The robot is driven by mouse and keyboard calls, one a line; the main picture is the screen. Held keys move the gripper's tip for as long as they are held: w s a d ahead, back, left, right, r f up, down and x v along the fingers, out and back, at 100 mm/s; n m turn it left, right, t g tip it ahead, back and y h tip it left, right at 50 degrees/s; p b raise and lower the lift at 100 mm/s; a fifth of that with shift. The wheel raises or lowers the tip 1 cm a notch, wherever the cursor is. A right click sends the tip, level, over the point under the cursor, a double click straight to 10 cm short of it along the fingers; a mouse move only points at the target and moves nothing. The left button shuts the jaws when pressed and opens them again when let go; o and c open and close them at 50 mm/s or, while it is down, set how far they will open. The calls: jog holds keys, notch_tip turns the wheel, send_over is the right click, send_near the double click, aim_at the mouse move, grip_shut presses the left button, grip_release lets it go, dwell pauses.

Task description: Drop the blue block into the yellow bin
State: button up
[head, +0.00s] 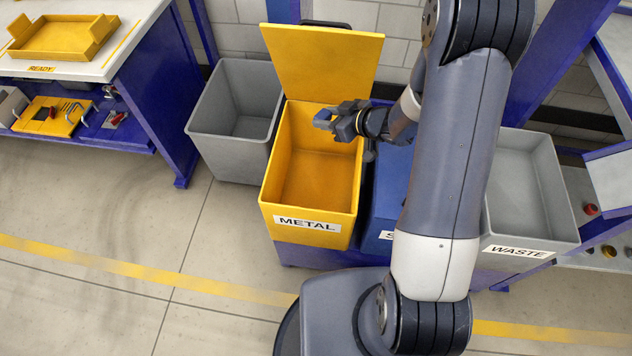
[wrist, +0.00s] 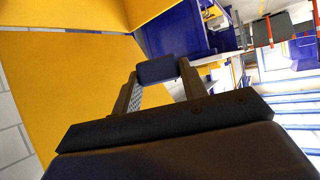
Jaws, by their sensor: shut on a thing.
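The yellow bin (head: 312,200) is labelled METAL and stands open, with its yellow lid (head: 322,62) raised at the back. In the head view my gripper (head: 326,119) is over the upper right part of the bin's opening, at the end of my arm reaching in from the right. It is shut on the blue block (head: 322,117). In the wrist view the blue block (wrist: 157,71) sits between the two fingertips. Yellow surfaces (wrist: 70,75) fill the left of the wrist view behind the fingers. The inside of the bin that shows looks empty.
A grey bin (head: 237,110) stands left of the yellow one. A blue bin (head: 386,215), mostly behind my arm, stands right of it, then a grey WASTE bin (head: 530,190). A workbench (head: 80,70) with a yellow tray is at upper left. The floor in front is clear.

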notch_tip(320, 180, down, 6)
jog(key=b, duration=0.6)
jog(key=o, duration=1.1)
jog(key=p+v, duration=0.2)
jog(key=v, duration=0.8)
jog(key=shift+s+d+r, duration=0.1)
jog(key=shift+s+d, duration=0.15)
jog(key=shift+d, duration=0.05)
